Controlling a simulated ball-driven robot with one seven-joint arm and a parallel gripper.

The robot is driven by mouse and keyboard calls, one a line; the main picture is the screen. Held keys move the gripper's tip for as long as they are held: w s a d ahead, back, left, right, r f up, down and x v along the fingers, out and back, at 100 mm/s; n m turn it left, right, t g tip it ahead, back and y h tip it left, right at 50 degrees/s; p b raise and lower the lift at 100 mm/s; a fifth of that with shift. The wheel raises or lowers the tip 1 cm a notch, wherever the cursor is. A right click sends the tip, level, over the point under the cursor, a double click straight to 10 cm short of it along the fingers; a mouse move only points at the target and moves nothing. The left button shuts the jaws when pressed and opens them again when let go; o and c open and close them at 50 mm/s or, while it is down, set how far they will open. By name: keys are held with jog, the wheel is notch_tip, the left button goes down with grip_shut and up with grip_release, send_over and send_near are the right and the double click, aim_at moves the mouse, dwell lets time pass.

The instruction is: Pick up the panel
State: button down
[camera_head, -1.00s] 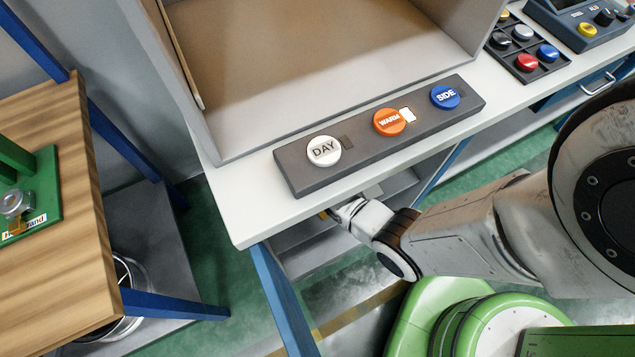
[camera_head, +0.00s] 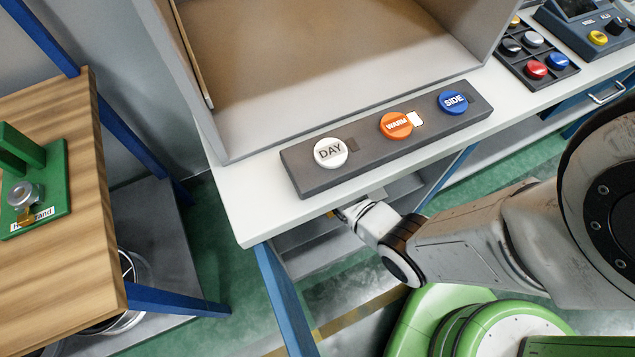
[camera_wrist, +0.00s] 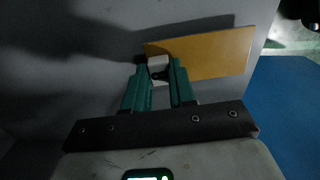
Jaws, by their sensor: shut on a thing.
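The panel is a flat yellow-orange board (camera_wrist: 215,53) in the wrist view, lying against a grey surface just beyond my fingertips. My gripper (camera_wrist: 161,72) has two teal fingers shut on a small pale block at the panel's left edge. The fingers cover part of this block, and I cannot tell how it joins the panel. In the head view my gripper (camera_head: 343,211) reaches below the front edge of the white worktop. Only a small orange bit shows there beside it, and the rest is hidden under the worktop.
The white worktop (camera_head: 235,212) overhangs my gripper, with a dark button bar (camera_head: 312,178) on it. A blue leg (camera_head: 285,300) stands left of my arm. A wooden table (camera_head: 60,240) with a green fixture (camera_head: 45,195) stands at the left.

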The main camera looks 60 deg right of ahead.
jog(key=r, duration=0.3)
jog(key=r+p, duration=0.1)
jog(key=r, duration=0.1)
jog(key=shift+s+d+r, duration=0.15)
jog(key=shift+d+r, duration=0.05)
jog(key=shift+r, duration=0.2)
jog(key=s+d+b, duration=0.1)
jog(key=s+d, duration=0.9)
jog(key=d, duration=0.5)
jog(key=shift+s+d, duration=0.2)
jog(key=shift+s, duration=0.05)
